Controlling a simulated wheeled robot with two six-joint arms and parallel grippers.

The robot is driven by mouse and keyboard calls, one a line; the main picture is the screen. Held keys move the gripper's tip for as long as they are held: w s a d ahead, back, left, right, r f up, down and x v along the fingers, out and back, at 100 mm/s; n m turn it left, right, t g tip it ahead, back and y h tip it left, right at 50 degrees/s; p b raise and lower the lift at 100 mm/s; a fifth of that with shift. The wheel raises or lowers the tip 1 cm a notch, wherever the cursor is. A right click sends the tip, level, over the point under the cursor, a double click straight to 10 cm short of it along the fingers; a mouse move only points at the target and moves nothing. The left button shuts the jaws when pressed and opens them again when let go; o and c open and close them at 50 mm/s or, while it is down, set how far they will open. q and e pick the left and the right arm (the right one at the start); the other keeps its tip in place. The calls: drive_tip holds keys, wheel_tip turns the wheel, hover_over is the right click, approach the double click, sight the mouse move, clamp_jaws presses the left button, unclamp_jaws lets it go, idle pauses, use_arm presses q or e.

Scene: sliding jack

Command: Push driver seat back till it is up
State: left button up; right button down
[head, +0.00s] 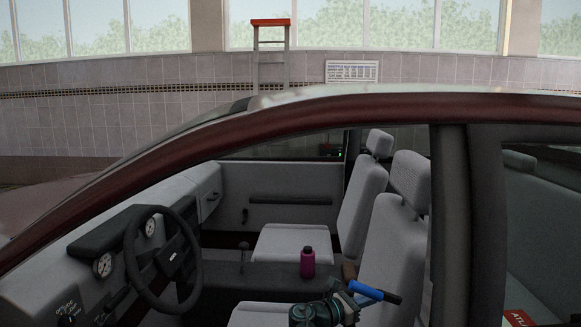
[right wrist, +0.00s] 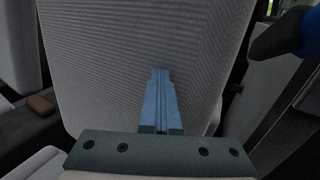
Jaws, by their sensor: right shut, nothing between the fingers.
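The driver seat back (head: 393,242), light grey with a headrest (head: 411,178), is the nearer of the two front seats in the head view. It leans back slightly, at an angle much like the passenger seat back behind it. Its ribbed front face (right wrist: 140,45) fills much of the right wrist view. My right gripper (right wrist: 160,73) is shut and empty, with its blue fingers pointing at this face. I cannot tell whether the fingertips touch it. In the head view my teal and black arm part (head: 315,312) shows low in front of the seat. I do not see my left gripper.
A steering wheel (head: 163,257) and dashboard are on the left. A magenta bottle (head: 307,262) stands near the passenger seat cushion (head: 290,241). The door pillar (head: 455,220) and roof frame (head: 290,110) border the opening. A red box (head: 520,318) is at the lower right.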

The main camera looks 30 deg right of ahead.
drive_tip(key=shift+s+d+r, duration=0.1)
drive_tip(key=shift+s+d, duration=0.2)
drive_tip(key=shift+d, duration=0.2)
drive_tip(key=shift+s+d, duration=0.3)
drive_tip(key=shift+d, duration=0.2)
drive_tip(key=shift+s+d, duration=0.35)
drive_tip(key=shift+d, duration=0.2)
drive_tip(key=shift+a, duration=0.1)
drive_tip(key=w+a, duration=0.1)
drive_tip(key=a, duration=1)
drive_tip(key=shift+a, duration=0.4)
